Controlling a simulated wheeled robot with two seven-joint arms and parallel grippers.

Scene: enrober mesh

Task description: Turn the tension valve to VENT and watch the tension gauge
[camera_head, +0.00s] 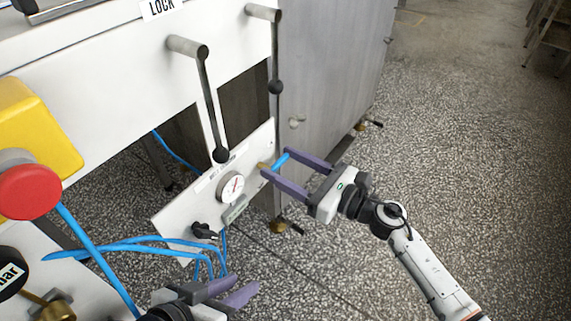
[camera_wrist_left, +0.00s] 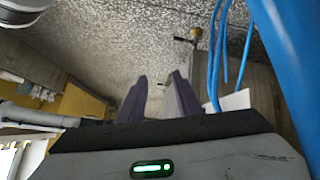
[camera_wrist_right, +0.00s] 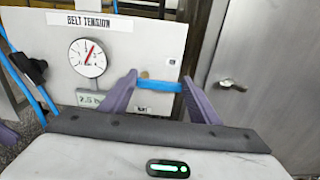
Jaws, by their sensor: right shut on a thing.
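The tension valve's blue handle (camera_head: 281,160) sits on a brass stem at the right end of the white panel (camera_head: 172,222). My right gripper (camera_head: 279,163) is shut on the handle. In the right wrist view the handle (camera_wrist_right: 160,85) lies roughly level between the fingers. The tension gauge (camera_head: 231,187) is a round white dial; in the right wrist view its red needle (camera_wrist_right: 88,55) points up and right. A small digital display below it is partly covered by my gripper. A VENT mark is not legible. My left gripper (camera_head: 238,289) is open and empty at the bottom.
Blue hoses (camera_head: 140,243) run left of the panel near a black connector (camera_head: 203,231). Two ball-ended levers (camera_head: 207,90) hang above. A red emergency button (camera_head: 28,191) is at the left. A grey cabinet (camera_head: 330,75) stands behind.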

